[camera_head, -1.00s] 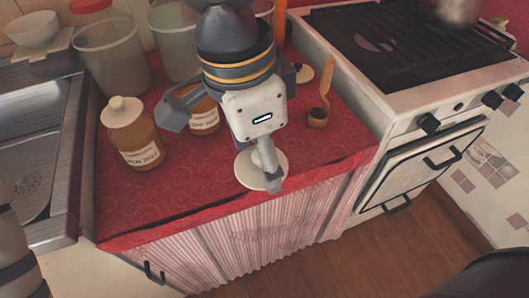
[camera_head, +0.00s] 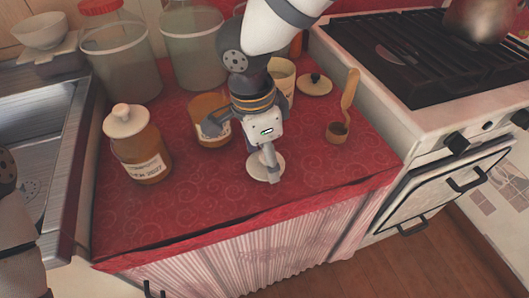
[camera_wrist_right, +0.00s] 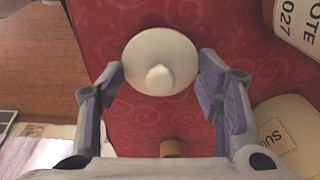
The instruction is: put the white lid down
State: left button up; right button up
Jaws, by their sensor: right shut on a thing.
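The white lid (camera_head: 258,168), a round disc with a knob, is in front of the open amber jar (camera_head: 207,112), at or just above the red counter cloth; I cannot tell if it touches. My right gripper (camera_head: 268,160) is over it. In the right wrist view the fingers of my right gripper (camera_wrist_right: 160,70) are shut on opposite edges of the white lid (camera_wrist_right: 140,62), with its knob facing the camera.
A lidded amber jar (camera_head: 145,165) stands at the left and a cream canister (camera_head: 284,78) behind my gripper. A scoop (camera_head: 338,131) and a black-knobbed lid (camera_head: 315,86) lie to the right, before the stove (camera_head: 420,70). The front-left cloth (camera_head: 185,205) is clear.

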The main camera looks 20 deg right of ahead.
aim_at(258, 166)
jog(key=o, duration=0.9)
jog(key=shift+f, duration=0.15)
jog(key=shift+c, duration=0.2)
notch_tip(258, 166, up, 12)
jog(key=a+p, duration=0.1)
jog(key=shift+a, duration=0.2)
jog(key=shift+s, duration=0.1)
